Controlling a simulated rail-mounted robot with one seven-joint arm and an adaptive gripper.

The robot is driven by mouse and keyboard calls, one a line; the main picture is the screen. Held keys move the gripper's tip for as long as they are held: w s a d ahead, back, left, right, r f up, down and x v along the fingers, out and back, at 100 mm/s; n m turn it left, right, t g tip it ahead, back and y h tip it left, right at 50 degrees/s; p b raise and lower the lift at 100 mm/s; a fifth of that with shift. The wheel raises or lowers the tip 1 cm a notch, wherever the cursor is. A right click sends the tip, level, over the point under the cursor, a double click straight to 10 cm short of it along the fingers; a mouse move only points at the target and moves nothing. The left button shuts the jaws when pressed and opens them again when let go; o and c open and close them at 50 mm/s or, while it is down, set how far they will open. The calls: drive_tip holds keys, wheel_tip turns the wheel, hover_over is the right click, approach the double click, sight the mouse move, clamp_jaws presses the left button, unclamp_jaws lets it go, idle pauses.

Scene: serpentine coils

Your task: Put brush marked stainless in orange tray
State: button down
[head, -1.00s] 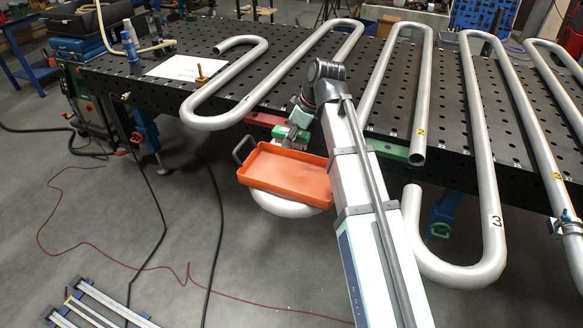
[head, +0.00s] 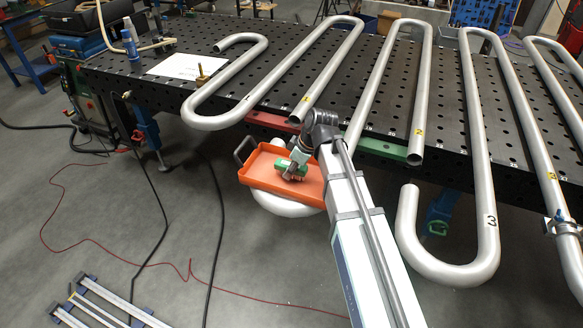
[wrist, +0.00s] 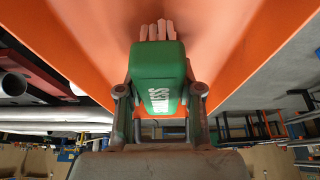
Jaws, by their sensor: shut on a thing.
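The orange tray (head: 258,165) is in the lower middle of the head view, in front of the table edge. Its orange surface (wrist: 75,35) fills much of the wrist view. My gripper (head: 292,169) is shut on a green brush (head: 284,164), over the right part of the tray. In the wrist view the brush (wrist: 158,72) sits between my fingers, with pale bristles pointing away toward the tray. White lettering on its green body is partly readable, ending in "ESS". I cannot tell whether the bristles touch the tray floor.
A dark perforated table (head: 300,55) carries several grey serpentine pipes (head: 487,180), some overhanging its front edge. A white sheet (head: 178,66) and a blue bottle (head: 130,40) lie and stand at its left. Cables cross the open floor at left.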

drive_tip(key=shift+f, duration=0.15)
drive_tip(key=shift+f+b, duration=0.35)
drive_tip(key=shift+f, duration=0.15)
drive_tip(key=shift+f, duration=0.1)
drive_tip(key=c, duration=0.7)
unclamp_jaws()
drive_tip(key=shift+c, duration=0.2)
